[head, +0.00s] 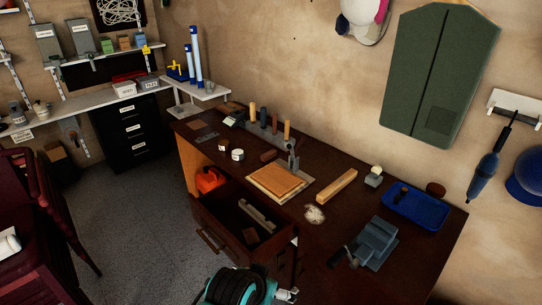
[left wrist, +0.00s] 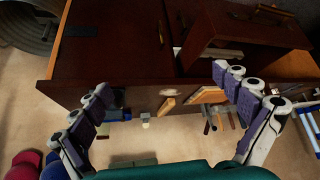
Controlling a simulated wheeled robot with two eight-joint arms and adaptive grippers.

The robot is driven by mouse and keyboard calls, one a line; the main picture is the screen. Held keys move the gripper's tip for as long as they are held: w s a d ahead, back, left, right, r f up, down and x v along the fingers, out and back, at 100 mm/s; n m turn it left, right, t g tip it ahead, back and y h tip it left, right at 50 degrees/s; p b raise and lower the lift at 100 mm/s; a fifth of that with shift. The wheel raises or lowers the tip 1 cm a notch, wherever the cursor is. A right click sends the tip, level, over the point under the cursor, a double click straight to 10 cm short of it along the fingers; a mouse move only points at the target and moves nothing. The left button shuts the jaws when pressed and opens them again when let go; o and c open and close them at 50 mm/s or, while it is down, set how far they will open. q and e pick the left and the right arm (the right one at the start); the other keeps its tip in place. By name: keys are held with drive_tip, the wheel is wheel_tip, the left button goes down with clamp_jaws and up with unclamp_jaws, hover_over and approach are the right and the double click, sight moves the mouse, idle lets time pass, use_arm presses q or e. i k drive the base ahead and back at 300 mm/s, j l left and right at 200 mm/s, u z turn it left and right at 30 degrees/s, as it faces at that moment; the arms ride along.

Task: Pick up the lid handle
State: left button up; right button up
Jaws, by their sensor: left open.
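I cannot make out a lid or a lid handle for certain in either view. A wooden workbench (head: 365,212) stands in front of me, with an open drawer (head: 229,217) that has a bar handle (head: 212,240) on its front. The workbench also shows in the left wrist view (left wrist: 130,45). My left gripper (left wrist: 162,80) is open and empty, its purple-padded fingers spread wide before the bench. In the head view, a teal and black part at the bottom edge looks like my left arm; its fingers are mostly hidden. My right gripper is not in view.
On the bench are a light wooden board (head: 275,183), a wooden block (head: 336,187), a vise (head: 375,243), a blue tray (head: 417,207) and upright-handled tools. Dark red chairs (head: 45,220) stand left; grey floor lies between.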

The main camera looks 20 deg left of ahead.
sight(266, 156)
drive_tip(key=i+j, duration=0.15)
drive_tip(key=j, duration=0.25)
drive_tip(key=i+j+z, duration=0.1)
drive_tip(key=j, duration=0.35)
drive_tip(key=i+j, duration=0.2)
drive_tip(key=j, duration=0.25)
drive_tip(key=i+j+z, duration=0.1)
drive_tip(key=j, duration=0.3)
drive_tip(key=i+j, duration=0.2)
drive_tip(key=j, duration=0.25)
drive_tip(key=i+j+z, duration=0.1)
drive_tip(key=j, duration=0.35)
drive_tip(key=i+j, duration=0.15)
drive_tip(key=j, duration=0.3)
drive_tip(key=j+z, duration=0.15)
drive_tip(key=z, duration=1.25)
